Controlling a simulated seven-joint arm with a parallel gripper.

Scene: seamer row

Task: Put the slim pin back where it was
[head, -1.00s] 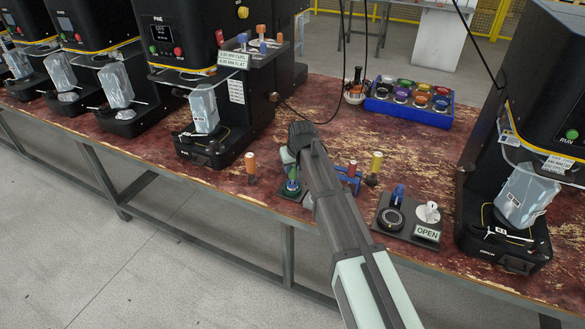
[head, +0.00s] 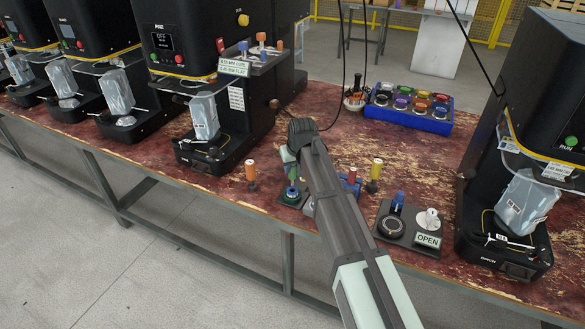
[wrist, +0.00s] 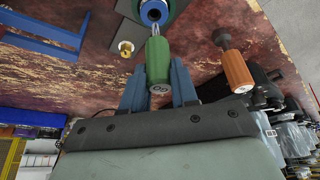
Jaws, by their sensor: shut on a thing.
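My gripper (wrist: 158,88) is shut on a green-handled pin (wrist: 157,62). The pin has a thin metal shank. In the wrist view the shank points at a blue ring in a round green holder (wrist: 153,12); I cannot tell whether its tip is inside the ring or just above it. In the head view the green holder (head: 291,194) sits on a dark plate near the bench's front edge, below my gripper (head: 291,172). My arm hides part of this area. An orange-handled pin (head: 251,172) stands apart to the left; it also shows in the wrist view (wrist: 238,72).
A blue rack (head: 350,183) with a red-topped piece and a yellow-handled pin (head: 376,168) stand right of my arm. A plate with a sign reading OPEN (head: 428,240) is further right. Black machines (head: 190,50) flank the work area. A blue tray of coloured caps (head: 409,112) lies behind.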

